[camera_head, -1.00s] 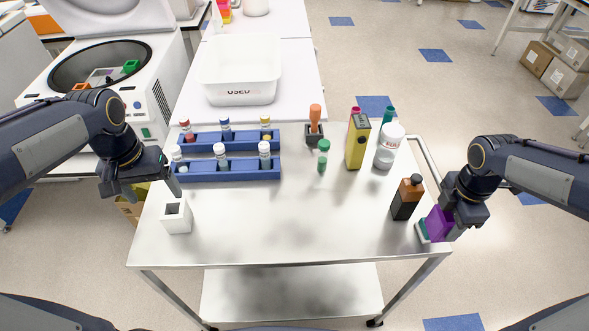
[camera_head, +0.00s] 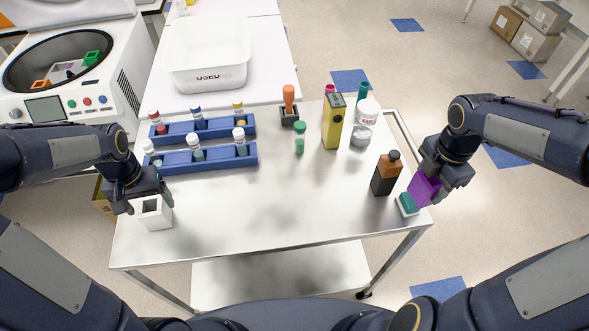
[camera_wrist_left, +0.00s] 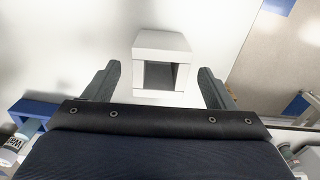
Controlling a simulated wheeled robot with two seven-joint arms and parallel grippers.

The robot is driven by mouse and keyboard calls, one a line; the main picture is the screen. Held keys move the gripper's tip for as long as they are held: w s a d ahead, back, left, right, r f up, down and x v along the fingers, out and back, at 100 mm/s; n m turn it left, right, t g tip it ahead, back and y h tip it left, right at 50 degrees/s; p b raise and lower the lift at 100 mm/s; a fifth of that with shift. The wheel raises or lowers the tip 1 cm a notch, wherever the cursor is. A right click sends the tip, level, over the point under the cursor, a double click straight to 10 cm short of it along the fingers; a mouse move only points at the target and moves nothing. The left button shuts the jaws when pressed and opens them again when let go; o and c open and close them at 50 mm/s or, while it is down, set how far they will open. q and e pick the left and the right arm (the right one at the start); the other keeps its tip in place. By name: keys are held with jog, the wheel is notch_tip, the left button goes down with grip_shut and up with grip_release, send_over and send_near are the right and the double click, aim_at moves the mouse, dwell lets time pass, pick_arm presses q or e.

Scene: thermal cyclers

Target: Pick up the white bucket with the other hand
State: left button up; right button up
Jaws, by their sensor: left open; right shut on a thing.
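The white bucket (camera_head: 153,220), a small square box with a square opening, stands on the near left of the metal table. My left gripper (camera_head: 152,202) is open at the bucket, its fingers pointing down at it. In the left wrist view the bucket (camera_wrist_left: 162,45) lies ahead, between the lines of the two open fingers (camera_wrist_left: 160,75), with gaps on both sides. Its dark opening shows. My right gripper (camera_head: 437,185) is shut on a purple block (camera_head: 423,188) at the table's right edge. Its fingertips are partly hidden.
Two blue racks (camera_head: 210,160) with capped vials stand just behind the bucket. A teal and white block (camera_head: 407,205) is beside the purple one. A brown and black bottle (camera_head: 386,174) and a yellow device (camera_head: 333,122) stand right. The table's middle front is clear.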

pick_arm(q)
jog(key=shift+f, duration=0.9)
jog(key=shift+c, duration=0.2)
jog(key=c, duration=1.3)
jog(key=shift+o, duration=0.2)
jog(key=shift+r, duration=0.1)
